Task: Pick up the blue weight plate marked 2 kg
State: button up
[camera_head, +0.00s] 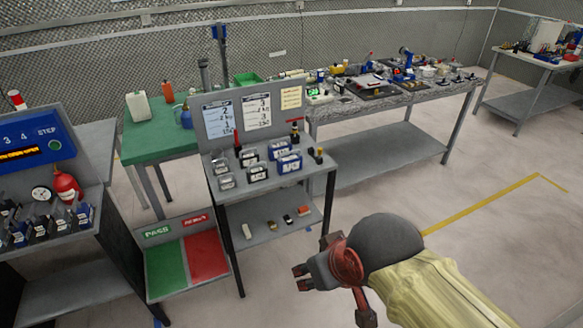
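I cannot make out a round blue weight plate, and no 2 kg marking is readable. Two blue-framed blocks with white faces stand on the top shelf of the grey stand (222,196): a rear one (278,149) and a front one (289,163). Their labels are too small to read.
Grey-framed blocks (257,172) and dark bottles share the shelf. A panel with posters (238,116) backs it. A green and red PASS board (167,268) lies lower left. A blue STEP console (33,141) stands left, a long workbench (375,146) behind. Floor at right is clear.

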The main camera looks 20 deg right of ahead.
aim_at(289, 164)
jog(key=i+j+z, duration=0.15)
jog(key=i+j, duration=0.85)
jog(key=i+j+z, duration=0.1)
jog(key=z, duration=1.95)
